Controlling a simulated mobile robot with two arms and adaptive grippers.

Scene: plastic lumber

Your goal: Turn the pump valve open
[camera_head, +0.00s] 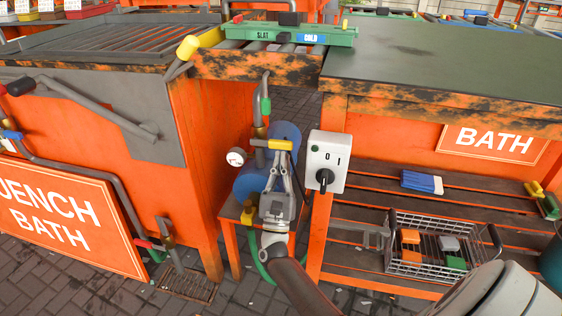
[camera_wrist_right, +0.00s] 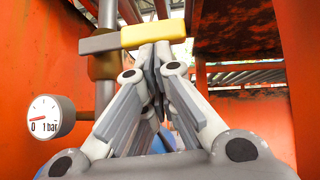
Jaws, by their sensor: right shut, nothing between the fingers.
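The pump valve has a yellow lever (camera_head: 281,144), which points right, crosswise to the upright grey pipe (camera_head: 264,88). In the right wrist view the lever's yellow grip (camera_wrist_right: 152,35) lies level across the top, on a grey shank, with a brass valve body (camera_wrist_right: 103,67) behind. My right gripper (camera_head: 279,160) is shut and empty, its fingertips just below the yellow grip; I cannot tell whether they touch it. Its closed fingertips (camera_wrist_right: 154,52) show in the wrist view too. The blue pump (camera_head: 250,182) is partly hidden behind the gripper. My left gripper is not in view.
A pressure gauge (camera_head: 236,157) sits left of the valve; its needle is near 0 in the wrist view. A white switch box (camera_head: 327,160) with a black knob is close on the right. Orange bath walls (camera_head: 205,150) and a slatted shelf (camera_head: 370,210) flank the gap.

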